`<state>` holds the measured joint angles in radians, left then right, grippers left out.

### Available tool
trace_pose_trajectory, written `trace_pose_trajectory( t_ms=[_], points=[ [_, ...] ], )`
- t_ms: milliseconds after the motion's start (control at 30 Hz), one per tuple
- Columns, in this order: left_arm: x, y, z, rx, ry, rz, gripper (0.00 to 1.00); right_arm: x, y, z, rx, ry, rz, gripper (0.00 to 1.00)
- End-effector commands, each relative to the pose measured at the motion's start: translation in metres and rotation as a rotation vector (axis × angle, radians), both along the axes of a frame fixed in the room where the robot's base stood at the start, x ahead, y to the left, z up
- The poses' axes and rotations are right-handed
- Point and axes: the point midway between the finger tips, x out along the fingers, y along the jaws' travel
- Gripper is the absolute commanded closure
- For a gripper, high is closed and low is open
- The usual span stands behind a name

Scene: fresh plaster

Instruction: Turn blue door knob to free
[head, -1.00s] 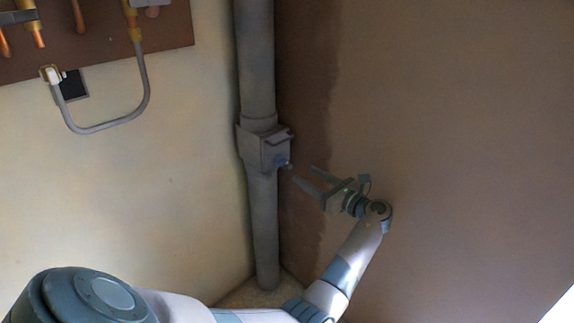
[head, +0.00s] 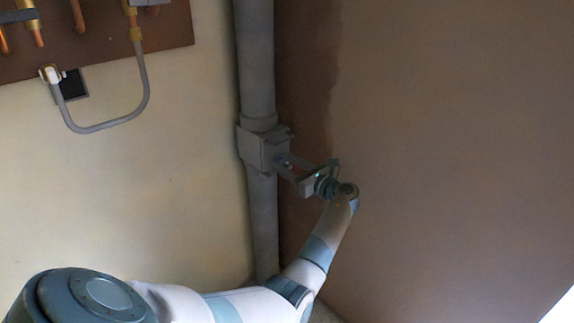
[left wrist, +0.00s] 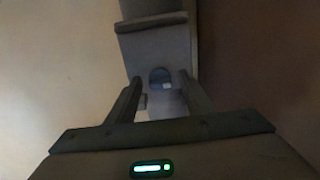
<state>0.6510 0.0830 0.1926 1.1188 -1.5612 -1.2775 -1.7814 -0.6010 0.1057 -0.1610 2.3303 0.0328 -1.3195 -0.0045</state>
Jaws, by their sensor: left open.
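The door knob (left wrist: 160,74) is a small rounded blue-grey piece on the front of a grey box (head: 257,146) fixed around the vertical pipe. In the left wrist view it lies between and just beyond my finger tips, with a small pale mark at its lower edge. In the head view the fingers largely cover it. My left gripper (head: 282,162) is open, its two fingers pointing at the box front from the right. The fingers stand one on each side of the knob in the left wrist view (left wrist: 160,79); I cannot tell whether they touch it. My right gripper is not in view.
The grey pipe (head: 255,60) runs down the corner between a cream wall (head: 150,200) and a brown plaster wall (head: 450,150). A brown board (head: 100,40) with copper pipes and a looped grey hose (head: 100,127) is at the upper left. Space right of my arm is free.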

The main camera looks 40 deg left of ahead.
Motion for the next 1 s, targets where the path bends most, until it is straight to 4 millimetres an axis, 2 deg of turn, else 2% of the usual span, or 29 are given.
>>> trace_pose_trajectory(
  t_ms=[33,67,200,667,1000],
  points=[
    [0.000,0.000,0.000,0.000,0.000,0.000,0.53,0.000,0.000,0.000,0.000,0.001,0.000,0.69],
    [0.000,0.000,0.000,0.000,0.000,0.000,0.58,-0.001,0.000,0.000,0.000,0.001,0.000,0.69],
    [0.000,0.000,0.000,0.000,0.000,0.000,0.91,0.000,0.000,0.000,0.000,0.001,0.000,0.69],
    [-0.001,0.000,0.000,-0.005,-0.053,0.001,0.91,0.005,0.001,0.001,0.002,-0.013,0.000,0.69],
    [-0.002,0.000,-0.001,-0.020,-0.259,0.000,0.91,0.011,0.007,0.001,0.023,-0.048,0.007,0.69]
  ],
)
